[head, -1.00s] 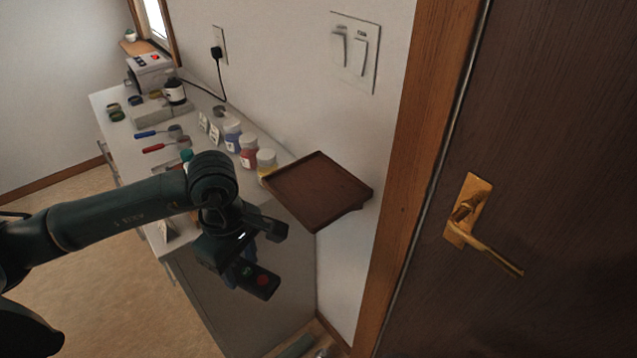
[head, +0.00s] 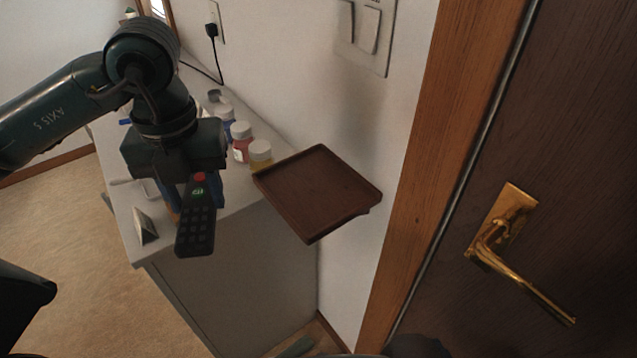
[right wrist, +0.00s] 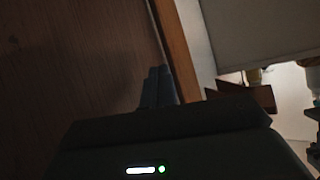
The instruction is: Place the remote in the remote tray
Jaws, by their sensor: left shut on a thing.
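The remote (head: 196,225) is dark with rows of buttons and a red button near its top. My left gripper (head: 186,188) is shut on it and holds it in the air, in front of the counter's near end. The remote tray (head: 318,190) is a flat brown tray with a low rim, mounted on the wall to the right of the remote. It looks empty, and the remote is apart from it. In the right wrist view, my right gripper (right wrist: 159,86) has its fingers together with nothing seen between them.
The counter (head: 235,255) stands left of the tray. Jars with white lids (head: 242,142) stand on it close to the tray. A light switch (head: 367,30) is on the wall above. A wooden door with a brass handle (head: 505,245) is at the right.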

